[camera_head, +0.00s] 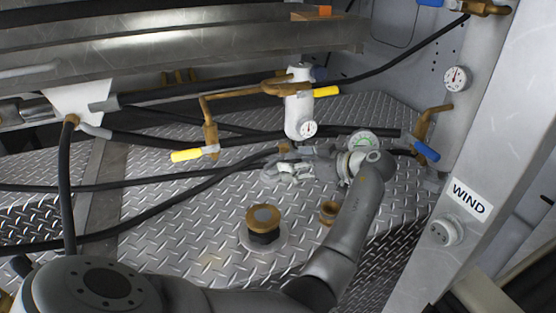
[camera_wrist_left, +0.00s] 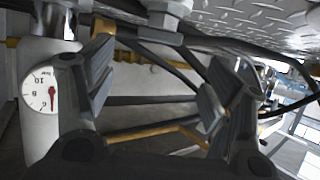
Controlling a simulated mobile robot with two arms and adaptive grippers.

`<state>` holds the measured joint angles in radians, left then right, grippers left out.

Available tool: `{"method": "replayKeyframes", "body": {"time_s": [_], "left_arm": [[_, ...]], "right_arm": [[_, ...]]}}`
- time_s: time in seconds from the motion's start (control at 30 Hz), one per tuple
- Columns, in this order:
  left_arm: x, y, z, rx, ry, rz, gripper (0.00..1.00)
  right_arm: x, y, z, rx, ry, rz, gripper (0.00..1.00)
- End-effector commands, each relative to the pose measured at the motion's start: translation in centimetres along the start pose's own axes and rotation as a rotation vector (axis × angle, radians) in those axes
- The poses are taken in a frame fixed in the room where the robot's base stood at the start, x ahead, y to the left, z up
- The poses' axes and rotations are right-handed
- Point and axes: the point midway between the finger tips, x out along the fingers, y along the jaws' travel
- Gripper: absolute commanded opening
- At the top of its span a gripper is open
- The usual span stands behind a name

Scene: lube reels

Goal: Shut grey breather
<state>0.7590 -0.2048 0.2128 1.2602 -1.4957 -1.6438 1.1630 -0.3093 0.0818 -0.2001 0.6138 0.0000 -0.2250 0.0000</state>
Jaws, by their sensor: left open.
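No part is plainly marked as the grey breather, so I cannot tell which it is. Grey pieces on the left are a short lever-like piece (camera_head: 103,105) and a paler one (camera_head: 95,131) by the brass fitting. My right gripper does not show.
A white cylinder (camera_head: 299,105) with a gauge stands behind the gripper, amid brass pipes. Yellow handles (camera_head: 186,155) (camera_head: 326,91) and a blue handle (camera_head: 427,149) stick out. Black hoses (camera_head: 160,222) cross the plate. A panel labelled WIND (camera_head: 469,199) is at right.

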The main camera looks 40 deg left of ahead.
Motion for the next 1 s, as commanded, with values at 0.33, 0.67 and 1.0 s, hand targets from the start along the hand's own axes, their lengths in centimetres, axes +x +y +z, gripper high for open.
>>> {"method": "replayKeyframes", "body": {"time_s": [0.33, 0.67, 1.0], "left_arm": [[6.4, -0.1, 0.1, 0.000, 0.001, -0.002, 0.75], [7.9, 0.0, 0.1, 0.000, -0.001, 0.000, 0.75], [7.8, 0.0, 0.1, 0.000, -0.001, 0.000, 0.51]], "right_arm": [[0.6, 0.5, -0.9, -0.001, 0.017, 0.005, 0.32], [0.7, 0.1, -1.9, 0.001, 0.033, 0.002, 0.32], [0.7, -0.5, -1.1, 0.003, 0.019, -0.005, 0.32]]}}
